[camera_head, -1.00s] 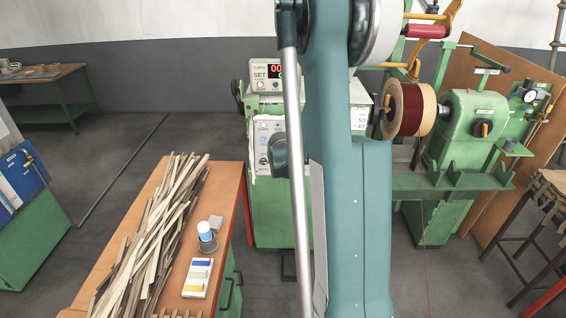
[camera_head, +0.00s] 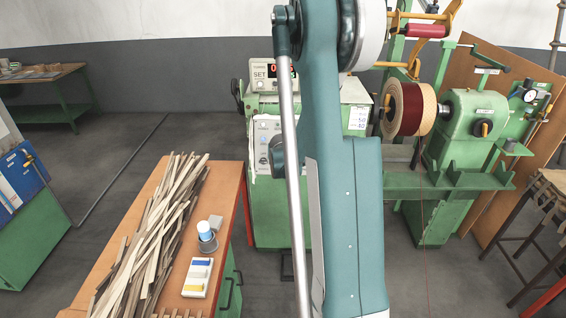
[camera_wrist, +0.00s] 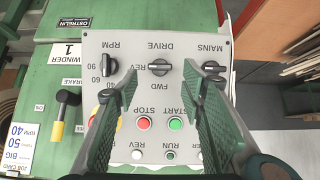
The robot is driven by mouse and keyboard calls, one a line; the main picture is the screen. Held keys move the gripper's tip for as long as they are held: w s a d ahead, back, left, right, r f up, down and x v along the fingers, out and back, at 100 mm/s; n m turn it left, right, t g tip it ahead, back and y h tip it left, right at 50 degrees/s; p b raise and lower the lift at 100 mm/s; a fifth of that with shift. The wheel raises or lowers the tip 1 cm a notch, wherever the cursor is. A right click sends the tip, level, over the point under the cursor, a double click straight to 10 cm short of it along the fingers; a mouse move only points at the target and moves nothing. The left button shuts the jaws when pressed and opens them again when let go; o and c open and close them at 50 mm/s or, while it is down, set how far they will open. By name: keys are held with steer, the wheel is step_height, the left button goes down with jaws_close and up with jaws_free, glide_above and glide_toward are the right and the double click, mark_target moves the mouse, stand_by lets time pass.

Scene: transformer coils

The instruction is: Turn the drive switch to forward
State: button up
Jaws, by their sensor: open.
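The drive switch (camera_wrist: 159,67) is a dark knob at the middle of a light grey control panel (camera_wrist: 205,48). The labels are upside down in the wrist view: DRIVE above the knob, REV at its left, FWD below. The knob's bar lies level, in line with REV; I cannot tell which end is the pointer. My gripper (camera_wrist: 160,85) is open, with a dark ridged finger on each side of the knob in the picture and a clear gap to both.
The RPM knob (camera_wrist: 106,64) and MAINS knob (camera_wrist: 212,67) sit close to my fingers. Below are the red stop button (camera_wrist: 143,123) and green start button (camera_wrist: 175,123). A yellow-and-black brake lever (camera_wrist: 63,110) stands at the left. A bench (camera_head: 226,176) holds wooden strips.

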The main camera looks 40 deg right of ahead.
steer(key=shift+x, duration=2.1)
steer(key=c, duration=0.9)
